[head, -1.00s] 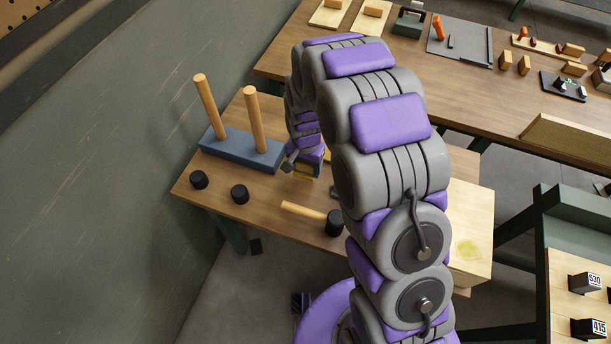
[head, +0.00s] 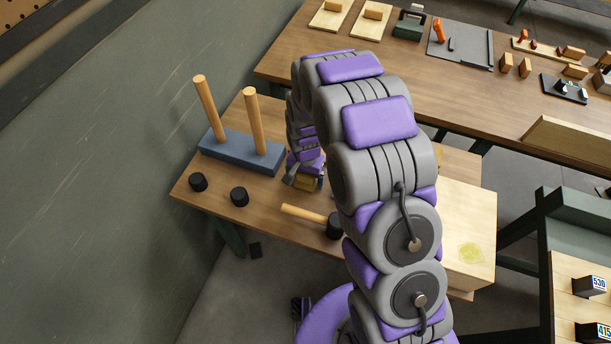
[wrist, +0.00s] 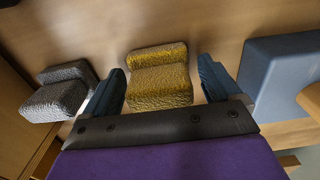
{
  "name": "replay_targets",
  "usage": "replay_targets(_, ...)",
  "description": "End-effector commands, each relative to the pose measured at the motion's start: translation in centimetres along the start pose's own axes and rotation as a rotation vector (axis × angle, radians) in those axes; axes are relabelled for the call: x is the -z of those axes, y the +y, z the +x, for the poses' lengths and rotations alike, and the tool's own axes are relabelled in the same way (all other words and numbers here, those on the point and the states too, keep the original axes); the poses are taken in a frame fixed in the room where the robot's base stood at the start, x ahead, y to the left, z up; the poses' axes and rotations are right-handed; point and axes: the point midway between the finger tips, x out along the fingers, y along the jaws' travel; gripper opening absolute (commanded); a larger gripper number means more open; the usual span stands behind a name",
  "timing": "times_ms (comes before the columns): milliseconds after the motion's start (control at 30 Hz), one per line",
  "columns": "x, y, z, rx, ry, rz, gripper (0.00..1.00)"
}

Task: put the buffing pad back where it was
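A textured yellow pad (wrist: 160,85) lies on the wooden bench in the wrist view, with a raised ridge along its far side. A similar grey pad (wrist: 58,94) lies to its left. I cannot tell from looks alone which one is the buffing pad. My gripper (wrist: 163,84) is open, its two dark blue fingers on either side of the yellow pad, with slim gaps visible. In the head view my gripper (head: 305,182) is low over the bench beside the blue peg stand, with a bit of yellow (head: 306,184) at it. The grey pad is hidden there by my arm.
The blue stand (head: 240,152) with two wooden pegs is close left of my gripper; it also shows in the wrist view (wrist: 275,75). Two black knobs (head: 239,196) and a mallet (head: 303,213) lie in front. A pale box (head: 470,210) with a yellow smear stands right.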

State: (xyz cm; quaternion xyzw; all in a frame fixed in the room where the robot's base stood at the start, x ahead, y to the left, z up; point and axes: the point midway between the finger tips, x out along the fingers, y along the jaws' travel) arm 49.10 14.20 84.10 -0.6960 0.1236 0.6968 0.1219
Motion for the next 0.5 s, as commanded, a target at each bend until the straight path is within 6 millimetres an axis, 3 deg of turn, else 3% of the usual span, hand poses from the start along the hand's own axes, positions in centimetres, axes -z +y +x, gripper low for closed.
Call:
replay_targets(333, 0.0, 0.0, -0.1, 0.000, 0.000, 0.000, 0.94)
replay_targets(500, 0.1, 0.0, -1.6, 0.001, 0.002, 0.000, 0.94)
